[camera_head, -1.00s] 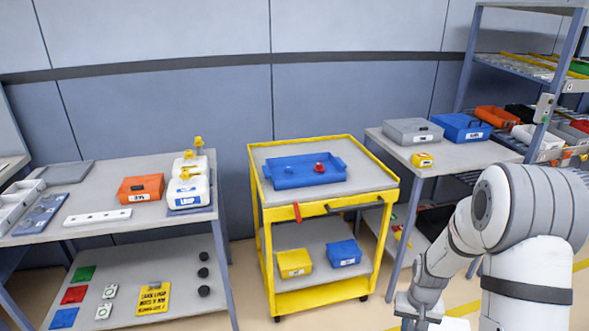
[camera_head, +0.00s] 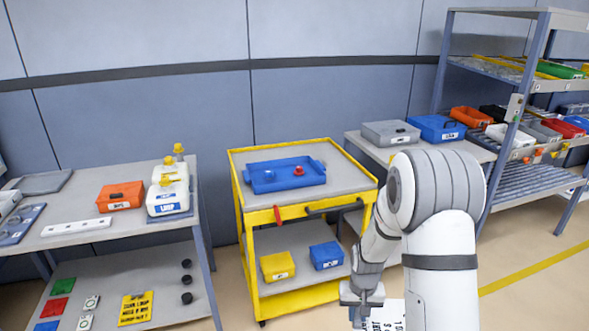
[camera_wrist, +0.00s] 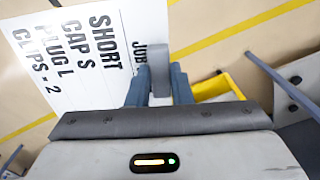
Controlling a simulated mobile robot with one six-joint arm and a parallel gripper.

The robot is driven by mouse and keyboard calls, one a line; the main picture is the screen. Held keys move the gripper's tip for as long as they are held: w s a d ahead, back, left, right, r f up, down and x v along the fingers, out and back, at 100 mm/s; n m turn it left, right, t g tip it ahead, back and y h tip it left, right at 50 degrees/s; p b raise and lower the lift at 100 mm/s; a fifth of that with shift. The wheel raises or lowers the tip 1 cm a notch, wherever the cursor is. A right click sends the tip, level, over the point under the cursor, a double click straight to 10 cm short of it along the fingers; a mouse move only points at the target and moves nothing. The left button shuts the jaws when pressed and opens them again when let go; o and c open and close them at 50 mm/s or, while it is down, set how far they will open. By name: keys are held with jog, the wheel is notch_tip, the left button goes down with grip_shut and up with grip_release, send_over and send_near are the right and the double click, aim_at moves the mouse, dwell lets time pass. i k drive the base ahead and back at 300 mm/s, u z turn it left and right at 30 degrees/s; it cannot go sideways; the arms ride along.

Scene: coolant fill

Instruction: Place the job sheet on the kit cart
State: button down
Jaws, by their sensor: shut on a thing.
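The job sheet (camera_wrist: 85,55) is a white sheet with black print, held in my gripper (camera_wrist: 160,80). In the wrist view its edge runs between the two blue-grey fingers, and part of the print is hidden. In the head view the sheet (camera_head: 388,316) shows at the bottom edge beside my gripper (camera_head: 362,300), partly cut off. The yellow kit cart (camera_head: 305,206) stands ahead and to the left of my gripper. Its grey top holds a blue tray (camera_head: 285,176) with a red part and a small blue part in it. The sheet is apart from the cart.
The cart's lower shelf holds a yellow box (camera_head: 278,266) and a blue box (camera_head: 326,255). A bench (camera_head: 100,230) with white jugs stands left. A table (camera_head: 362,146) with grey and blue cases stands right. Bare cart top shows in front of the tray.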

aim_at(340, 172)
jog(key=i, duration=0.9)
jog(key=u, duration=0.05)
